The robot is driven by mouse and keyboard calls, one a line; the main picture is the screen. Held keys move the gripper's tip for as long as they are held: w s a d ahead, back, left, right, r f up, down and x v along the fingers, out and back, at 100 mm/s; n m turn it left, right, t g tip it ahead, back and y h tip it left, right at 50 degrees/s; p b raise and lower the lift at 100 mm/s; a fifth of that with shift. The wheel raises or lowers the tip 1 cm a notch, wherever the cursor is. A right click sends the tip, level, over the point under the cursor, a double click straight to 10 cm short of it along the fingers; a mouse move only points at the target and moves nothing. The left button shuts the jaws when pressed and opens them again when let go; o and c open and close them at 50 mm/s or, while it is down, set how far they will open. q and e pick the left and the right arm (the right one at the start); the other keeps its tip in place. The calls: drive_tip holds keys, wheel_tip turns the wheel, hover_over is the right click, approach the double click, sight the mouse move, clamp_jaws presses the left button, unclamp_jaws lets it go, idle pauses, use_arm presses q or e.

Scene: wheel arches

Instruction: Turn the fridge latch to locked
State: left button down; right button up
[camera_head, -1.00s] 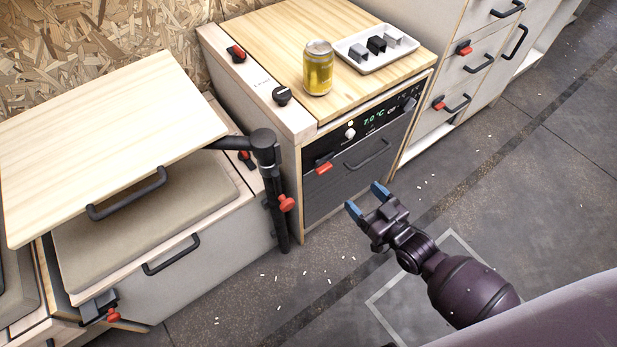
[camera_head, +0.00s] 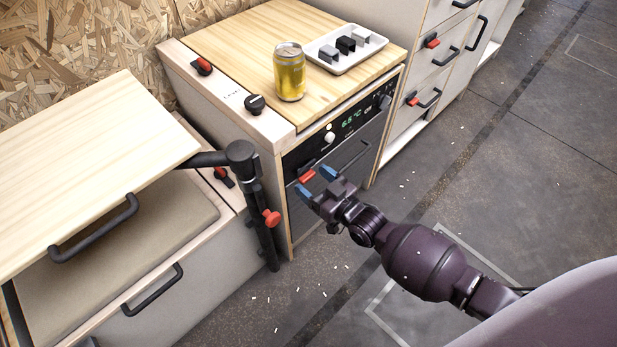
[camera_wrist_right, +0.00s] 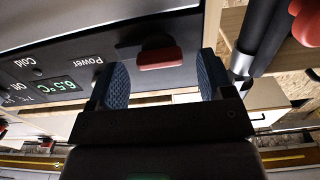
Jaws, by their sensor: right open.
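The fridge (camera_head: 350,180) is a dark-fronted unit under a wooden top, with a lit display (camera_head: 351,119) reading about 6.5 °C. Its red latch (camera_head: 307,177) sits at the upper left of the front; the right wrist view shows it as a red bar (camera_wrist_right: 160,59) on a dark mount. My right gripper (camera_head: 315,184) is open, its blue-padded fingers just in front of the latch. In the wrist view the latch lies between and beyond the fingertips (camera_wrist_right: 162,75), and contact is not visible. My left gripper is not in view.
A black post (camera_head: 262,210) with a red knob and a raised wooden table leaf (camera_head: 90,160) stand left of the fridge. A yellow can (camera_head: 290,72) and a white tray (camera_head: 346,52) are on top.

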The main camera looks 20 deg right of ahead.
drive_tip(key=shift+w+a, duration=0.2)
drive_tip(key=shift+w, duration=0.45)
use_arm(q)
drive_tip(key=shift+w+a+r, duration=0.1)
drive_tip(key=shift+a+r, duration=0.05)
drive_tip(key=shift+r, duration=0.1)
use_arm(e)
drive_tip(key=shift+w, duration=0.15)
drive_tip(key=shift+a, duration=0.1)
drive_tip(key=c, duration=0.9)
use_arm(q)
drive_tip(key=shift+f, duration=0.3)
